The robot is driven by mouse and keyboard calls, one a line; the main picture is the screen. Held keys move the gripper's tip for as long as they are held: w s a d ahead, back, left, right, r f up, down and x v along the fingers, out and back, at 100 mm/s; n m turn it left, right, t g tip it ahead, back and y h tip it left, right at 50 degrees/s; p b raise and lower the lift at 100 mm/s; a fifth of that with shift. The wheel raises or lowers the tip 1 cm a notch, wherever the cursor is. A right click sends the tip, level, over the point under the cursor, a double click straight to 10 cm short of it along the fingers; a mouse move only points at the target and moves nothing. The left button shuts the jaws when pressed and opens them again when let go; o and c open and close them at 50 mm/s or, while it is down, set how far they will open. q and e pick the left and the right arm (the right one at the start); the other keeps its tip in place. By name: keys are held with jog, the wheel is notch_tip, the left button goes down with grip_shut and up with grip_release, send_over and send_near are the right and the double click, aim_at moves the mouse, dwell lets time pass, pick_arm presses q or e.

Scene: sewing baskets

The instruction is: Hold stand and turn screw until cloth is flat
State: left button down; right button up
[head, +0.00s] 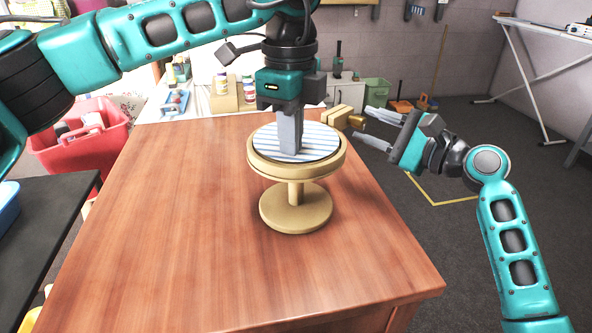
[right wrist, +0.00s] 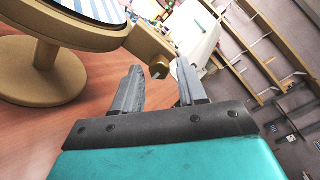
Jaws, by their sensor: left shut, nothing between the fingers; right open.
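A wooden embroidery stand (head: 294,195) stands upright on the table. Its round hoop holds a blue-and-white striped cloth (head: 318,153); I cannot tell how flat the cloth is. The screw (head: 357,121) with its block sticks out at the hoop's back right. My left gripper (head: 291,150) is shut and points down over the cloth, its tips at or just above it; contact is unclear. My right gripper (head: 366,127) is open at the right, with its fingers toward the screw. In the right wrist view the screw (right wrist: 159,68) shows between and beyond the fingertips, apart from them.
The wooden table (head: 180,230) is clear in front and to the left of the stand. Bottles and a box (head: 223,98) stand on a white surface behind. A red basket (head: 88,145) is at the left, and a green bin (head: 375,92) is at the back.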

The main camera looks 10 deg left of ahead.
pick_arm(q)
jog(key=shift+s+f, duration=0.1)
jog(key=shift+f, duration=0.25)
pick_arm(e)
jog(key=shift+v, duration=2.45)
jog(key=v, duration=0.7)
jog(key=v, duration=0.7)
pick_arm(q)
jog(key=shift+r, duration=0.15)
jog(key=shift+r+p, duration=2.65)
jog(key=shift+r, duration=0.95)
pick_arm(e)
jog(key=shift+r, duration=2.55)
